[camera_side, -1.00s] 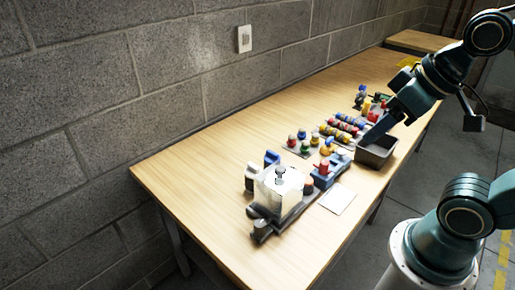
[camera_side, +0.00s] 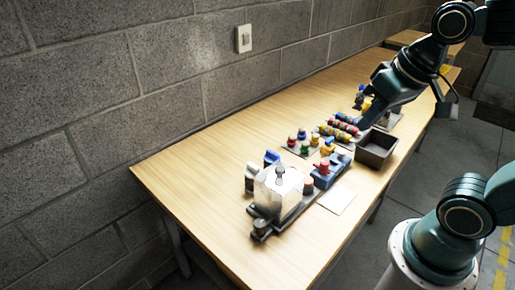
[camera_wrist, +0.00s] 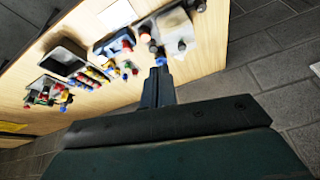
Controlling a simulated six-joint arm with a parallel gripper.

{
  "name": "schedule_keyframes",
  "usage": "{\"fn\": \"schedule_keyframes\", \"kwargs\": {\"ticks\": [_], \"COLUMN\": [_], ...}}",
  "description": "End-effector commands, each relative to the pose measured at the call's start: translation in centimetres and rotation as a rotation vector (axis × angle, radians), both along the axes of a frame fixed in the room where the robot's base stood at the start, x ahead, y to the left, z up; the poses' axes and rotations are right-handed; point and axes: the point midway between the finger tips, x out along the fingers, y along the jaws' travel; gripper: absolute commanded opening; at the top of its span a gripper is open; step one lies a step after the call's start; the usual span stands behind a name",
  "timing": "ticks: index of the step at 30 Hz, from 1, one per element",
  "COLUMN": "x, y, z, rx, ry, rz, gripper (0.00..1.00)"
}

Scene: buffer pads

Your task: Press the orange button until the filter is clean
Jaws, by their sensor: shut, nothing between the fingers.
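My gripper (camera_side: 364,124) is shut and empty, beside the rows of coloured pieces at the far part of the table. Its narrow closed fingers (camera_wrist: 160,64) show in the wrist view. A whitish translucent block (camera_side: 278,193) with a grey knob on top stands on a dark base near the table's front; it may be the filter unit. A blue unit (camera_side: 330,172) with a red knob (camera_side: 323,167) stands just beyond it. A yellow-orange piece (camera_side: 326,150) lies behind that. I cannot tell which knob is the orange button; the gripper is apart from these units.
A dark open bin (camera_side: 391,143) stands right of the coloured pieces. A white sheet (camera_side: 337,199) lies near the right edge. Green and red knobs (camera_side: 300,140) stand on a small plate. The table's left part is clear, with a block wall behind.

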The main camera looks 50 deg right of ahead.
Motion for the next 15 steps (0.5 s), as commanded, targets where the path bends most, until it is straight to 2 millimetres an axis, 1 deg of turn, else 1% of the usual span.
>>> {"fn": "schedule_keyframes", "kwargs": {"ticks": [1, 8, 15], "x": [0.6, 3.2, 6.0], "y": [-0.2, -0.9, -1.8], "z": [-0.1, -1.0, -2.3], "rx": [0.014, 0.082, 0.142], "ry": [0.017, 0.078, 0.141], "rz": [-0.039, -0.234, -0.441], "gripper": [0.00, 0.00, 0.00]}}
